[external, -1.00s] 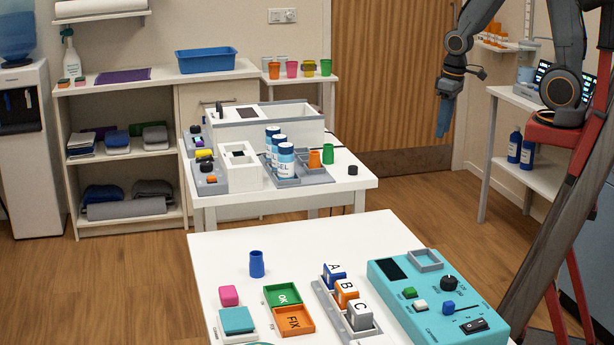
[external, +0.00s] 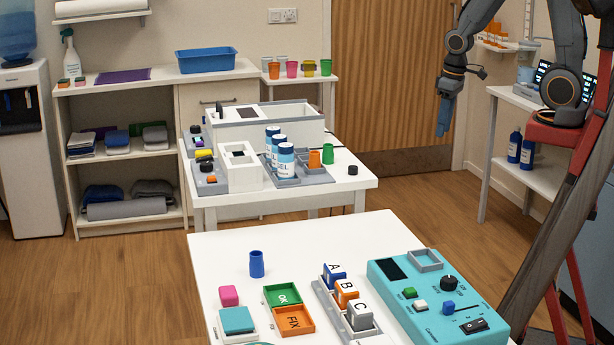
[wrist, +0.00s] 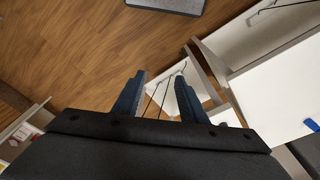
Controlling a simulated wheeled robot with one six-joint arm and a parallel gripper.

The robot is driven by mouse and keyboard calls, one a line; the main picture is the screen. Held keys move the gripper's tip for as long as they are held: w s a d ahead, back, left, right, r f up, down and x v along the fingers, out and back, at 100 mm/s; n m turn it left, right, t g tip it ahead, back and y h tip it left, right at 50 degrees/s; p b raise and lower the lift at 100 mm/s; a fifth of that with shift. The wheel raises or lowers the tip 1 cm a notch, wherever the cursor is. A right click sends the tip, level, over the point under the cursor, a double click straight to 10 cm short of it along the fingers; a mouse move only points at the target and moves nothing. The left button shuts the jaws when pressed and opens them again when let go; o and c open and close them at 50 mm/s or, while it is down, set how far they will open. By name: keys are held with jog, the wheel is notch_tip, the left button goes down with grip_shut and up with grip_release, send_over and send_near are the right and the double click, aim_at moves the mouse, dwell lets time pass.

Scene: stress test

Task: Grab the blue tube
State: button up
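The blue tube (external: 257,264) is a small, dark-blue, cup-like cylinder standing upright on the white front table (external: 215,250), near its left back part. My gripper (external: 441,133) hangs pointing down in the air at the upper right, in front of the wooden door and well away from the tube. In the wrist view my gripper (wrist: 160,92) has its two blue fingers apart, with only floor and furniture showing between them.
Near the tube are a pink block (external: 229,295), a green tray (external: 282,296), an orange tray (external: 293,320) and lettered blocks in a grey rack (external: 325,304). A teal control box (external: 440,300) fills the table's right. The tabletop around the tube is clear.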

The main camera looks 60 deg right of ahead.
jog(key=shift+o, duration=1)
